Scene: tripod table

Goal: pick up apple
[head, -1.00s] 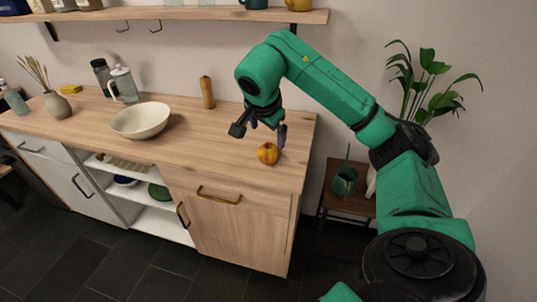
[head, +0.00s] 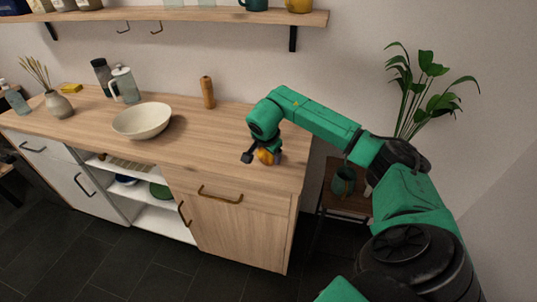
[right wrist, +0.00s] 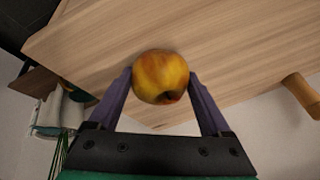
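The yellow-orange apple (head: 265,156) sits on the wooden counter (head: 222,150) near its right front edge. In the right wrist view the apple (right wrist: 161,77) lies between the tips of the two purple fingers. My right gripper (head: 263,157) is low at the counter, around the apple. In the right wrist view the right gripper (right wrist: 161,85) has its fingers spread, one on each side of the apple. They are very close to its sides, and I cannot tell whether they touch it. My left gripper is not in view.
A cream bowl (head: 142,121) stands left of the apple, with clear counter between. A wooden mill (head: 207,92) stands at the back. A glass jug (head: 124,84) and a vase (head: 58,105) are further left. A shelf (head: 180,15) hangs above. A plant (head: 425,95) is at the right.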

